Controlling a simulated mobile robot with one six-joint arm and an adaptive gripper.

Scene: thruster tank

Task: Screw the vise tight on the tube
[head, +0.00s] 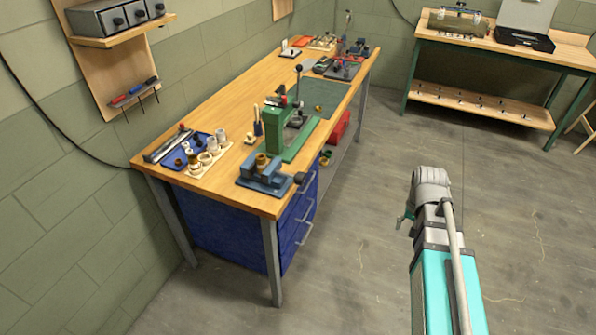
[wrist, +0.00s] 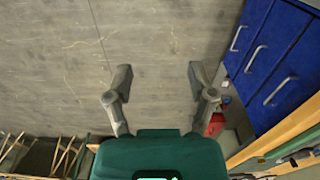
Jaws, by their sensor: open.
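A blue vise (head: 265,177) stands on the near end of the wooden workbench (head: 215,110). A short brass-coloured tube (head: 262,160) stands upright at its jaws; I cannot tell how firmly it is held. The vise's dark screw handle (head: 299,178) points to the right, over the bench's edge. In the wrist view my gripper (wrist: 158,85) is open and empty, with bare floor beyond its fingers. In the head view my arm is to the right of the bench, well apart from the vise, and the fingers are mostly hidden.
A green press (head: 285,130) stands just behind the vise. A blue tray (head: 187,150) and several pale cups on a board lie to its left. Blue drawers (head: 300,213) sit under the bench; they also show in the wrist view (wrist: 268,60). The floor (head: 350,260) beside the bench is clear.

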